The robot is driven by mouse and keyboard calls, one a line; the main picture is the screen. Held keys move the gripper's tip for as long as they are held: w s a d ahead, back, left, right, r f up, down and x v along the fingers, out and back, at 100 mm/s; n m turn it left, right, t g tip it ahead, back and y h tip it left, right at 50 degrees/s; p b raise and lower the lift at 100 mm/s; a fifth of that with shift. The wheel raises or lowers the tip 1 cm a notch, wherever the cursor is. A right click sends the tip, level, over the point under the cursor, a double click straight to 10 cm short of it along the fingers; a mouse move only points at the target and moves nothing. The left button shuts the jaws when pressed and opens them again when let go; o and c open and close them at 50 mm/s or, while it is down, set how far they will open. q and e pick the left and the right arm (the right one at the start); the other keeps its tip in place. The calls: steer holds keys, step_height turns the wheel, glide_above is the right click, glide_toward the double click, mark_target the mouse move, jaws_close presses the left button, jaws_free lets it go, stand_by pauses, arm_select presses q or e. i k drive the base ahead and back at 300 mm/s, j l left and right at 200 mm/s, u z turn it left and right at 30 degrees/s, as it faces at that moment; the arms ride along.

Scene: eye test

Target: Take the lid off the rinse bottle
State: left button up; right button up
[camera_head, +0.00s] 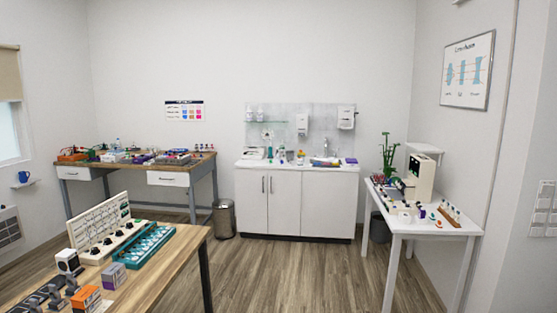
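Several small bottles stand on the white sink counter (323,168) at the far wall. One is greenish (281,154) and another beside it looks green and white (300,157). All are too small to tell which is the rinse bottle or whether a lid is on. Neither of my grippers shows in the head view.
A wooden table (185,262) with racks and boxes fills the near left. A cluttered workbench (204,162) stands at the back left, a white side table (432,227) at the right. Bins (223,219) stand on the floor. The wooden floor (290,275) is clear in the middle.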

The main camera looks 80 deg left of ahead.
mark_target(301, 158)
steer(key=u, duration=2.65)
steer(key=i, duration=1.75)
steer(key=i+j, duration=0.1)
steer(key=i, duration=3.35)
steer(key=i+j, duration=0.1)
steer(key=i, duration=1.6)
steer(key=l+z, duration=0.05)
steer(key=l, duration=0.05)
